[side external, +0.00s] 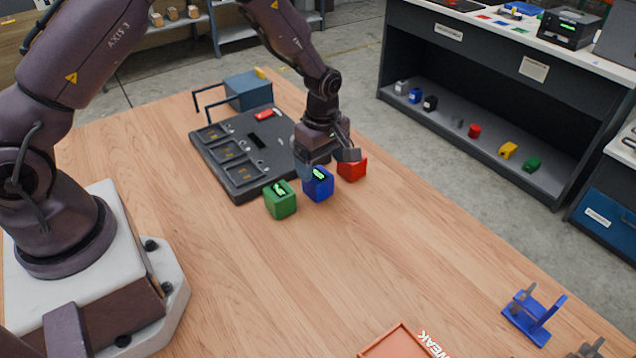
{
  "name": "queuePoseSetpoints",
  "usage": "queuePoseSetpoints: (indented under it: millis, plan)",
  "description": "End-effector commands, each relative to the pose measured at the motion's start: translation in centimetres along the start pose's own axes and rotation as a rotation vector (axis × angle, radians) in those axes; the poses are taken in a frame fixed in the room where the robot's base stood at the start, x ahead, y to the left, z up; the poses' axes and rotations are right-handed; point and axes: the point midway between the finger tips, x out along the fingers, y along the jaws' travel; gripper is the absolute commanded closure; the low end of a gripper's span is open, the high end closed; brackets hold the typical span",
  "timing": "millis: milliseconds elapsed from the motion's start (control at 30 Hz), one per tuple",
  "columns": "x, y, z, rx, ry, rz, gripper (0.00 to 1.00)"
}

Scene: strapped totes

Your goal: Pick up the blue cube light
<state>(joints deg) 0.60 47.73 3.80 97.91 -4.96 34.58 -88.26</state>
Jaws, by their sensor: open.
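The blue cube light (318,184) sits on the wooden table, with a glowing green mark on its top. A green cube light (280,200) stands just to its left, also with a glowing mark. A red cube (352,167) stands to its right, partly hidden by my gripper. My gripper (330,160) is open and hangs low, just behind and above the blue cube. One finger is near the red cube and the other is by the blue cube's back left. I cannot tell whether either finger touches a cube.
A dark tray (240,186) with square slots lies behind the cubes, with a blue-grey box (248,91) beyond it. An orange tray (388,345) lies at the front edge, and a blue stand (533,318) at the right. The table between is clear.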

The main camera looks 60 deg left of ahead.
Motion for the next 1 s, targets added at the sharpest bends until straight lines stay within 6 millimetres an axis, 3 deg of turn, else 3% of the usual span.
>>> queuePoseSetpoints:
  millis: [267,500,833,1000]
  plan:
    - [2.3,-0.1,-0.3,-0.001,0.0,-0.001,0.17]
    - [5.8,-0.4,-0.8,0.001,-0.001,-0.002,0.17]
    - [6.5,-0.3,-0.8,0.002,0.0,0.002,0.17]
    - [6.4,-0.3,-0.8,0.002,0.0,0.001,0.56]
